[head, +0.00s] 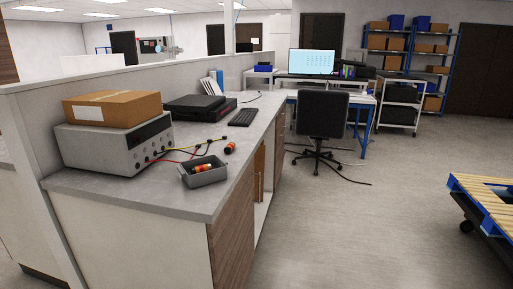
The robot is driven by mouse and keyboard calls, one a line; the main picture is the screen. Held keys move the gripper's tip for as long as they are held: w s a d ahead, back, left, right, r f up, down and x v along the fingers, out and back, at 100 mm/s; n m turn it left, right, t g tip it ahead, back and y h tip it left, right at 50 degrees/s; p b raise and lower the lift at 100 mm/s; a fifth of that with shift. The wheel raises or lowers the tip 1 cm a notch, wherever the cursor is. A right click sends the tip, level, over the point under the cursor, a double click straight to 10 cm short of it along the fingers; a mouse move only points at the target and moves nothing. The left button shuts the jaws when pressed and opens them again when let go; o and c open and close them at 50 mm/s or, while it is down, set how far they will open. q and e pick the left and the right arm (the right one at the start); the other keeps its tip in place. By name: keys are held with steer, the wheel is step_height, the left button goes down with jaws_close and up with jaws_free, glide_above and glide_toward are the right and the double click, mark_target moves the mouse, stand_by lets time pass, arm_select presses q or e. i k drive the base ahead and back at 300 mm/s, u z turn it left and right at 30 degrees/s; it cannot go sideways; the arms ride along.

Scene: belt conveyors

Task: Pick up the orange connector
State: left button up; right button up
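A small orange and black connector (230,148) lies on the grey counter (120,196), a little behind and to the right of a small grey open bin (207,177). More orange pieces (203,168) lie inside the bin; their exact shape is too small to tell. Neither of my grippers shows in the head view.
A grey instrument (112,145) with cables carries a cardboard box (112,107). A black device (199,106) and a keyboard (243,117) stand further back. An office chair (321,118) is beyond the counter. A pallet (487,205) is at right. The floor (350,225) between is clear.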

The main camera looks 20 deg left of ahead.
mark_target(229, 149)
steer(key=i, duration=2.8)
steer(key=u, duration=2.45)
